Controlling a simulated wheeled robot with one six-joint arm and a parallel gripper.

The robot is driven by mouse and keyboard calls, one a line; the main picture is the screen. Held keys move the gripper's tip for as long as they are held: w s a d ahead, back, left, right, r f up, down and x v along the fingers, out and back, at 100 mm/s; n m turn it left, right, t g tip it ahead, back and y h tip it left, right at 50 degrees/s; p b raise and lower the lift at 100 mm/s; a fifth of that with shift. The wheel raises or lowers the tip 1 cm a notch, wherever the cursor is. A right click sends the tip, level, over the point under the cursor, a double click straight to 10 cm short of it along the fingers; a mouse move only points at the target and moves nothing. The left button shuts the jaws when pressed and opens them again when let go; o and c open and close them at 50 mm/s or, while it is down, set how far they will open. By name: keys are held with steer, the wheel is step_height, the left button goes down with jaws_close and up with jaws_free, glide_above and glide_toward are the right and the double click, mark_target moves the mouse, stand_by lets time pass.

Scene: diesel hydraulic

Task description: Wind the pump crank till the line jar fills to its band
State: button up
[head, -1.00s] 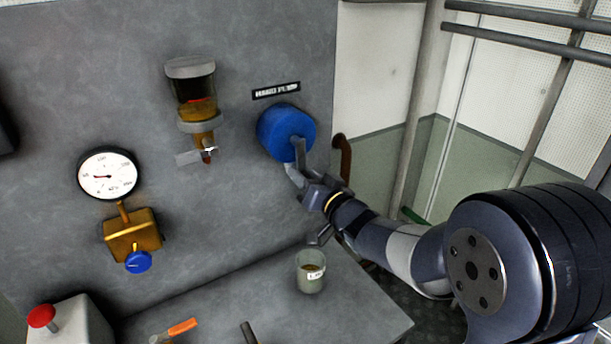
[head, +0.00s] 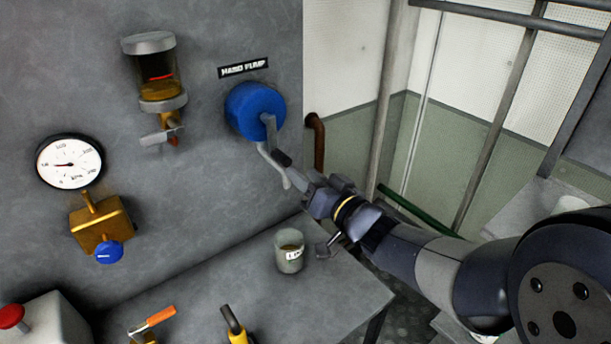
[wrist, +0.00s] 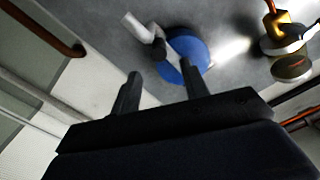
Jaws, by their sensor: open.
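The hand pump on the grey wall panel has a blue round body (head: 254,111). Its bent grey crank (head: 264,150) hangs below and to the right of it. My gripper (head: 291,170) is open close to the crank. In the wrist view its two fingers (wrist: 158,88) stand apart with the blue body beyond them and nothing clearly between them. The line jar (head: 154,72) on the panel has a red band. Amber liquid stands inside; its surface appears just below the band.
A round gauge (head: 70,162), a brass valve with a blue knob (head: 108,251) and a red button (head: 12,316) are left. A brown pipe (head: 318,140) is right of the pump.

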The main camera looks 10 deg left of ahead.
steer(key=shift+w+d+r, duration=0.15)
steer(key=shift+r, duration=0.05)
steer(key=shift+c, duration=1.4)
steer(key=shift+m+g+y, duration=0.7)
steer(key=shift+m, duration=0.2)
steer(key=w+d+r, duration=0.1)
steer(key=w+d+r+p, duration=0.1)
steer(key=shift+w+d+r, duration=0.15)
steer(key=shift+d+r, duration=0.25)
steer(key=c, duration=0.6)
steer(key=d, duration=0.1)
steer(key=w+d+m+g, duration=0.1)
steer(key=d+r+m+p, duration=0.1)
steer(key=d, duration=0.1)
steer(key=shift+w+g, duration=0.15)
steer(key=shift+g, duration=0.25)
jaws_close()
steer(key=m, duration=0.1)
glide_toward(276, 140)
steer(key=shift+g, duration=0.3)
steer(key=shift+w+a+f, duration=0.55)
steer(key=shift+w+a, duration=0.15)
steer(key=shift+w, duration=0.1)
steer(key=shift+w+a+f, duration=0.6)
steer(key=shift+w+a, duration=0.15)
steer(key=shift+w, duration=0.05)
